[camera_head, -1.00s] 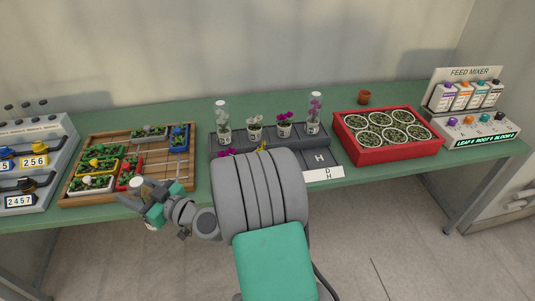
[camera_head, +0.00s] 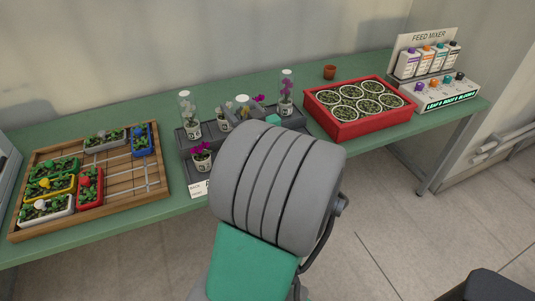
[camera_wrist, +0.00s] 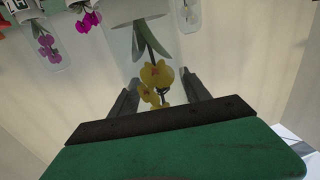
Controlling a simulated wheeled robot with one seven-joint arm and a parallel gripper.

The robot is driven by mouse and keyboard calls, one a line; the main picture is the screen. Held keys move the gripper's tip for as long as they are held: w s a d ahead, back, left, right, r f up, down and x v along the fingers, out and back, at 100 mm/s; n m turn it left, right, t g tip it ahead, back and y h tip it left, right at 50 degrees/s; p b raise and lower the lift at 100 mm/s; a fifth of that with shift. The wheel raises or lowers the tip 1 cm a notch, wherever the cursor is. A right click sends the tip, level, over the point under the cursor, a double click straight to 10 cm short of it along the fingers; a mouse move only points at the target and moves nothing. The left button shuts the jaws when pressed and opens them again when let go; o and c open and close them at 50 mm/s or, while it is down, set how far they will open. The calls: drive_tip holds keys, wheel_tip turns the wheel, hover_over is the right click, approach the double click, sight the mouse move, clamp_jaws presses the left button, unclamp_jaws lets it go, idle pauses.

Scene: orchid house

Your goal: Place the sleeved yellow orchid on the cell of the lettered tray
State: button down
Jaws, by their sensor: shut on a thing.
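The yellow orchid (camera_wrist: 155,75) shows in the wrist view inside its clear sleeve (camera_wrist: 175,42), between my gripper's two dark fingers (camera_wrist: 160,93). My gripper is shut on the sleeved orchid. The picture is inverted there, with the pale pot at the top edge. In the head view my gripper (camera_head: 243,107) is over the middle of the dark lettered tray (camera_head: 184,140), and my arm hides most of it. I cannot tell whether the pot touches the tray. The tray's front right cells and most letters are hidden.
Sleeved orchids stand at the tray's back left (camera_head: 190,115) and back right (camera_head: 286,93). An unsleeved magenta orchid (camera_head: 202,155) stands front left. A wooden planter board (camera_head: 115,175) lies left, a red crate (camera_head: 345,127) right. Bottles (camera_head: 428,63) stand farther right.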

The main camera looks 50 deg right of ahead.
drive_tip(key=s+d+m+g+h, duration=0.2)
drive_tip(key=s+d+h, duration=0.1)
drive_tip(key=s+d, duration=0.5)
drive_tip(key=w+d+f+p, duration=0.2)
drive_tip(key=w+d+f, duration=0.5)
drive_tip(key=w+f, duration=0.3)
drive_tip(key=shift+w+d+f+h, duration=0.15)
drive_tip(key=shift+f+h, duration=0.15)
drive_tip(key=shift+f, duration=0.65)
drive_tip(key=shift+f, duration=0.2)
drive_tip(key=c, duration=0.5)
unclamp_jaws()
drive_tip(key=shift+r, duration=0.1)
